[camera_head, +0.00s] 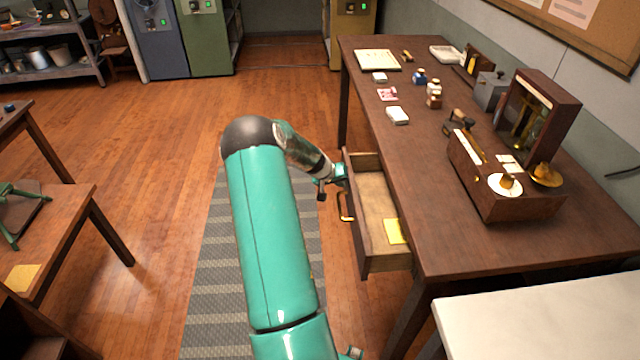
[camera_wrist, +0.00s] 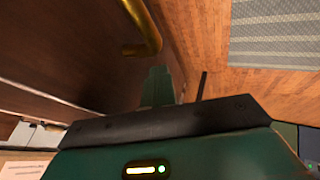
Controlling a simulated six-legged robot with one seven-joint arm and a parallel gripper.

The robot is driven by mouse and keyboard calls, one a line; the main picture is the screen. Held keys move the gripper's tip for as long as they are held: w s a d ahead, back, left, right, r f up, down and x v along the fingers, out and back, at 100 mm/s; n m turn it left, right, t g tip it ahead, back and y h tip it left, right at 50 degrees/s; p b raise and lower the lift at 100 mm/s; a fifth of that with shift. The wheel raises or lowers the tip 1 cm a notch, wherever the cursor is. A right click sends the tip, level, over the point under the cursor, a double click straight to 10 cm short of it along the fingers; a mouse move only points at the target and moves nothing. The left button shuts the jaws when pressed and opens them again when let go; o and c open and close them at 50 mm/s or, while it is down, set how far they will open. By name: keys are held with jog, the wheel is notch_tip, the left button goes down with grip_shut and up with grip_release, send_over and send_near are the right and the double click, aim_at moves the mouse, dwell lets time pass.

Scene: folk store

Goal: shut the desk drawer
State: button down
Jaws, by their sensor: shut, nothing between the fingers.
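The desk drawer (camera_head: 372,205) stands open, pulled out to the left from the dark wooden desk (camera_head: 440,190). A yellow note (camera_head: 396,231) lies inside it near the front right corner. The brass handle (camera_head: 346,207) is on the drawer's front face. My gripper (camera_head: 338,176) is at the far end of the drawer front, close to its outer face; I cannot tell whether it touches. In the wrist view the shut fingers (camera_wrist: 158,88) point along the dark wood, with the brass handle (camera_wrist: 146,30) just beyond and above them. Nothing shows between the fingers.
A balance scale on a wooden box (camera_head: 505,180), small bottles (camera_head: 433,95) and papers lie on the desk top. A white table (camera_head: 545,320) stands at the lower right.

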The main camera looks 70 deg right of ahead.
send_over(364, 193)
dwell(0.3)
dwell(0.4)
